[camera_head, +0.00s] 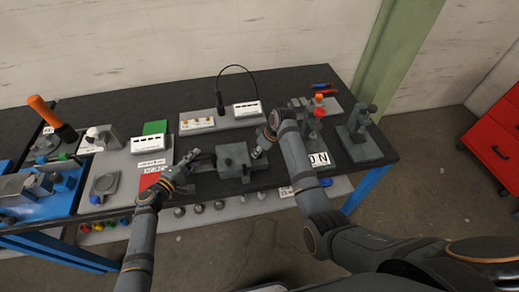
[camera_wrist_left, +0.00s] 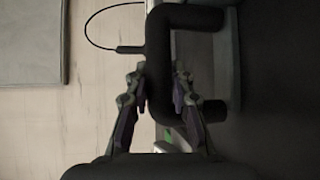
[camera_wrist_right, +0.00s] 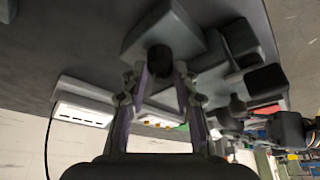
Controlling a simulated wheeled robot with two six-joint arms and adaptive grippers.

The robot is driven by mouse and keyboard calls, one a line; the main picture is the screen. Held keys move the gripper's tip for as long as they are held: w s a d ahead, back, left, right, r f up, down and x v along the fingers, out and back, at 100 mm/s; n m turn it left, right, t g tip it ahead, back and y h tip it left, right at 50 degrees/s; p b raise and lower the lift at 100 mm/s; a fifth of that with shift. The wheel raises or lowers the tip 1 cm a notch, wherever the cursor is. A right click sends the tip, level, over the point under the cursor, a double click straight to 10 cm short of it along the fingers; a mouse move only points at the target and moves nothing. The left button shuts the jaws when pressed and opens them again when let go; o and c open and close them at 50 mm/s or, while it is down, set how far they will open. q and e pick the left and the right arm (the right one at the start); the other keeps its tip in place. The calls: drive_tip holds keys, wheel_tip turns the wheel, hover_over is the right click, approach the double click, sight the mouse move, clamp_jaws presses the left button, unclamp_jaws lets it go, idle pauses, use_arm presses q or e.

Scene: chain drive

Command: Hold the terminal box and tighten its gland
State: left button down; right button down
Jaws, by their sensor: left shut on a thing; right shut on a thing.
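The terminal box (camera_head: 233,157) is a grey block near the middle of the table's front edge. A dark U-shaped handle (camera_wrist_left: 157,45) sticks out from its left side. My left gripper (camera_head: 188,163) is shut on that handle, which passes between its fingers in the left wrist view. My right gripper (camera_head: 261,147) is at the box's right side. In the right wrist view its fingers close around the dark round gland (camera_wrist_right: 160,60), beside the grey box (camera_wrist_right: 190,38). The fingers partly hide the gland, so how it sits against the box cannot be told.
A grey tray (camera_head: 226,124) with brass pieces and a white block stands behind the box, with a thin black cable loop (camera_head: 238,68). Grey fixtures (camera_head: 359,137) stand to the right. An orange-handled tool (camera_head: 45,110) and a blue vise (camera_head: 50,194) are at the left.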

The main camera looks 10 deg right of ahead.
drive_tip(key=m+h, duration=0.1)
drive_tip(key=m, duration=0.1)
drive_tip(key=m+t, duration=0.1)
drive_tip(key=m, duration=0.1)
drive_tip(key=shift+m+h, duration=0.4)
drive_tip(key=c, duration=1.3)
unclamp_jaws()
drive_tip(key=shift+a+r, duration=0.1)
wheel_tip(320, 180, up, 10)
